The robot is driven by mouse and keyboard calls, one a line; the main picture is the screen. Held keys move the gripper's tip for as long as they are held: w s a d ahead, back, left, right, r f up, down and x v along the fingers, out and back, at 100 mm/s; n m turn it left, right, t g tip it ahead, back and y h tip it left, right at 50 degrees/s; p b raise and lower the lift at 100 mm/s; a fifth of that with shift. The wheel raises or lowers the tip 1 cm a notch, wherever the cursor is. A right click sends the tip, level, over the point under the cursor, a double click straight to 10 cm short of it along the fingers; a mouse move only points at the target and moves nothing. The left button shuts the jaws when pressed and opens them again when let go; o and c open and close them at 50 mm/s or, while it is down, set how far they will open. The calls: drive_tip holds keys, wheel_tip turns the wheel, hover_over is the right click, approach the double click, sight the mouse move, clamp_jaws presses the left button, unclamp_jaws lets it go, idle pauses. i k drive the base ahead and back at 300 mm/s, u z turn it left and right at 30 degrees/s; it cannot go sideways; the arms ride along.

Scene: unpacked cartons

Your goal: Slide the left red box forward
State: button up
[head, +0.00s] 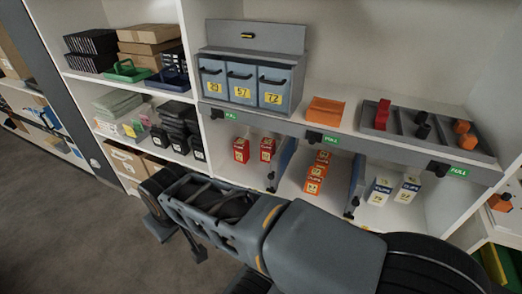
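Two small red boxes with yellow labels stand upright on the lower shelf, under the grey front rail. The left red box (241,150) is beside the right red box (267,149), with a small gap between them. My arm crosses the bottom of the head view, in front of the shelf. My gripper (174,226) is at the arm's left end, lower left of the red boxes and apart from them. Its dark end parts are seen at an angle, so I cannot tell whether it is open or shut. Nothing visible is held in it.
A blue-grey divider (283,164) stands right of the red boxes. Orange boxes (315,173) and white-and-blue boxes (393,190) stand farther right. Blue bins (243,82) and a grey tray (404,125) are on the shelf above. Black stacked containers (180,132) are in the left bay.

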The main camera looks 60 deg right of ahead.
sight(240, 146)
drive_tip(key=z, duration=1.15)
drive_tip(key=k, duration=0.75)
drive_tip(key=u, duration=0.6)
drive_tip(key=k, duration=0.6)
drive_tip(key=u, duration=0.7)
drive_tip(key=i, duration=2.55)
drive_tip(key=z, duration=1.1)
drive_tip(key=i, duration=0.8)
drive_tip(key=z, duration=1.15)
drive_tip(key=i, duration=0.25)
drive_tip(key=z, duration=0.25)
